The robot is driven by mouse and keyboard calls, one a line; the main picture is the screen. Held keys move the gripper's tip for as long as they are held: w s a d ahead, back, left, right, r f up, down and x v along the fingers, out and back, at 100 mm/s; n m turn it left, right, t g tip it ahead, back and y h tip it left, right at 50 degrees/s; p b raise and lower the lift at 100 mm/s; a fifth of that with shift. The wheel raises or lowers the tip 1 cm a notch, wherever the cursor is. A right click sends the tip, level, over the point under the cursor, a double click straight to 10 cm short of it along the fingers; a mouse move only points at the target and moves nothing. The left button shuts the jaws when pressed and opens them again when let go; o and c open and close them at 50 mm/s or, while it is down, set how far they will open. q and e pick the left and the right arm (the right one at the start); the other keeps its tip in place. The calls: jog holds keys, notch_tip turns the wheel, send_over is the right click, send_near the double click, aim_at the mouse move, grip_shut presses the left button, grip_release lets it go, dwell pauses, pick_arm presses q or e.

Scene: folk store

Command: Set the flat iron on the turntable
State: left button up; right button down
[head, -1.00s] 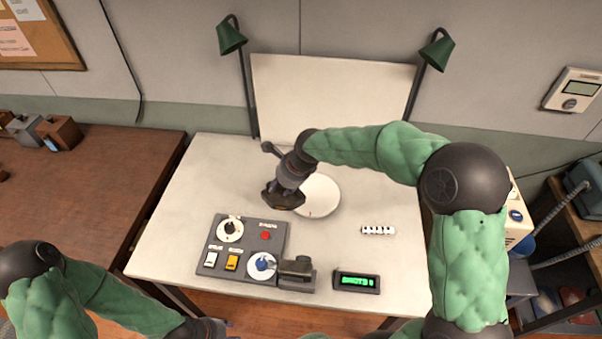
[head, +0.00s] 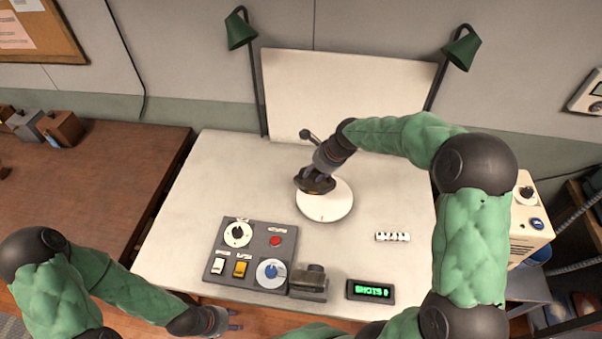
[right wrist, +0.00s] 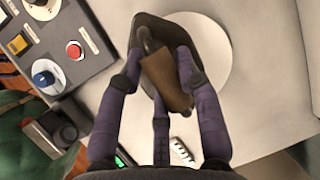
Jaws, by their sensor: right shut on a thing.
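The flat iron (head: 314,186) is dark with a flat base. In the right wrist view, its brown handle (right wrist: 166,82) sits between the purple fingers of my right gripper (right wrist: 160,72), which is shut on it. In the head view my right gripper (head: 322,171) holds the iron over the back-left part of the white round turntable (head: 328,208). The turntable also shows in the right wrist view (right wrist: 212,62), partly behind the iron. I cannot tell whether the iron touches it. My left gripper (head: 232,318) is at the bottom edge, its fingers barely visible.
A grey control panel (head: 222,255) with knobs and switches lies front left of the turntable. A dark block-shaped device (head: 309,284) and a green-lit display (head: 370,290) stand along the front. A small white strip (head: 392,237) lies right. Two green lamps flank the white backdrop (head: 345,90).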

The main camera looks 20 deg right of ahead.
aim_at(326, 182)
jog(key=d+f, duration=0.2)
jog(key=d+f+b, duration=0.1)
jog(key=d+f, duration=0.1)
jog(key=f, duration=0.1)
jog(key=shift+w+d+f, duration=0.1)
jog(key=shift+d, duration=0.1)
jog(key=shift+f+b, duration=0.45)
jog(key=shift+f, duration=1.1)
jog(key=shift+f, duration=0.1)
jog(key=c, duration=0.9)
grip_release()
jog(key=shift+f, duration=0.1)
jog(key=shift+o, duration=0.2)
jog(key=shift+s+r, duration=0.2)
jog(key=shift+r, duration=0.25)
jog(key=p+v, duration=0.2)
jog(key=v, duration=0.9)
jog(key=shift+s+r, duration=0.1)
